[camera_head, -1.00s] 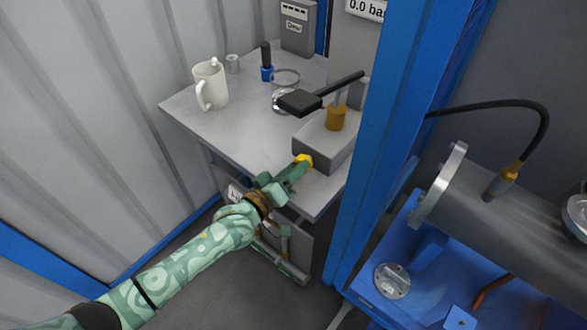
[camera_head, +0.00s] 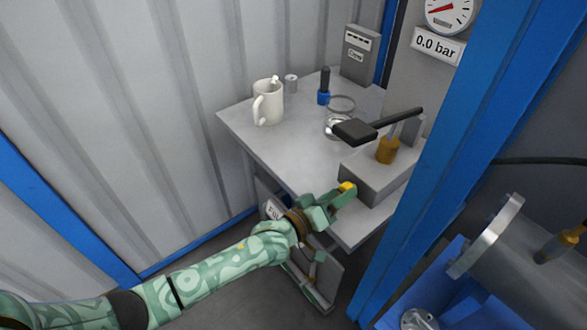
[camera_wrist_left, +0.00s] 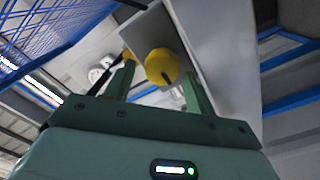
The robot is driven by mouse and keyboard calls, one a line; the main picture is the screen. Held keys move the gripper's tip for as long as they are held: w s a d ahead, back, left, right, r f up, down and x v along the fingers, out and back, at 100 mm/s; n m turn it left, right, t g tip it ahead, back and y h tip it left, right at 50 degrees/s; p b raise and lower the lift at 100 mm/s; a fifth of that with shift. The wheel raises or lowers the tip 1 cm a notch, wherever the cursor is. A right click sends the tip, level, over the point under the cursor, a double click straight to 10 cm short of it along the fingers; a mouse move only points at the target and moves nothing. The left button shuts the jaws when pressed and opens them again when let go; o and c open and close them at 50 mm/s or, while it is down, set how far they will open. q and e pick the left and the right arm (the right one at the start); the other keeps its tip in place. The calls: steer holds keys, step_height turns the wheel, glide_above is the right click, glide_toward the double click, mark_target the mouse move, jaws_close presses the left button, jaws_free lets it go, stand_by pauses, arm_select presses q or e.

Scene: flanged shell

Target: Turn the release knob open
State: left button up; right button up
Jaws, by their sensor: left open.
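The release knob (camera_head: 347,187) is a small yellow knob on the front end of the grey pump block (camera_head: 375,176). In the left wrist view the knob (camera_wrist_left: 160,65) is a round yellow disc with a dark slot mark, lying between my two finger ends. My left gripper (camera_head: 338,196) is open at the knob, with a finger to either side; I cannot tell whether either finger touches it. The fingers partly hide the knob in the head view. My right gripper is not in view.
On the bench (camera_head: 275,150) stand a white mug (camera_head: 268,102), a blue-and-black tool (camera_head: 324,88) and a metal ring (camera_head: 342,104). The black pump lever (camera_head: 385,124) extends above the block. A blue post (camera_head: 465,130) rises close on the right. A gauge (camera_head: 449,12) sits above a 0.0 bar label.

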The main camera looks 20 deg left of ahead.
arm_select(q)
steer(key=shift+a+f, duration=0.1)
steer(key=shift+f, duration=0.2)
